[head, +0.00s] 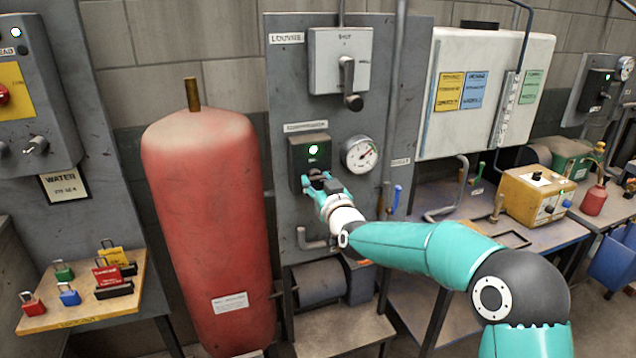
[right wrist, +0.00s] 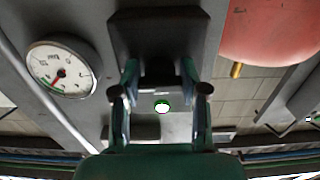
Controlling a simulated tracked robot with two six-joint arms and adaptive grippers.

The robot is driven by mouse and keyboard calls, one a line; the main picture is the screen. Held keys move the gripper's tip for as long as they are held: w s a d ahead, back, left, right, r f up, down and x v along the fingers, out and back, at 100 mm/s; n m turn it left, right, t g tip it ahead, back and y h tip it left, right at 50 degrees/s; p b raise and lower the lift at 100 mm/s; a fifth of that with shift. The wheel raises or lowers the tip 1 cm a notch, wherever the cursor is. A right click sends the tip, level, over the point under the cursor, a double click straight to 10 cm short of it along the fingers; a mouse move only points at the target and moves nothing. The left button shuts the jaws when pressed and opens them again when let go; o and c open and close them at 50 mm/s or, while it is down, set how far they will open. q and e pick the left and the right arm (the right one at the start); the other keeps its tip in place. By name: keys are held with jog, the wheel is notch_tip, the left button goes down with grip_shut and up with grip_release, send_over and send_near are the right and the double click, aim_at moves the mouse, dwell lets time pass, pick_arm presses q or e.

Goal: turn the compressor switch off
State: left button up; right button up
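The compressor switch is a dark box (head: 297,153) with a lit green-white lamp (head: 313,150), under a small label plate (head: 305,127) on the grey panel. My right gripper (head: 322,184) is at the lower part of this box, with its fingers pointing at it. In the right wrist view, which looks upside down, the two fingers (right wrist: 162,92) stand wide apart in front of the dark box (right wrist: 158,35), and the lamp (right wrist: 162,106) shows between them. The switch's handle is mostly hidden by the gripper; I cannot tell whether the fingers touch it. My left gripper is out of view.
A round gauge (head: 360,153) sits just right of the switch box. The louvre lever box (head: 339,62) is above. A red tank (head: 205,220) stands to the left. Pipes run down the panel's right side. A shelf with padlocks (head: 85,318) is at lower left.

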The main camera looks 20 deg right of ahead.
jog(key=shift+c, duration=1.3)
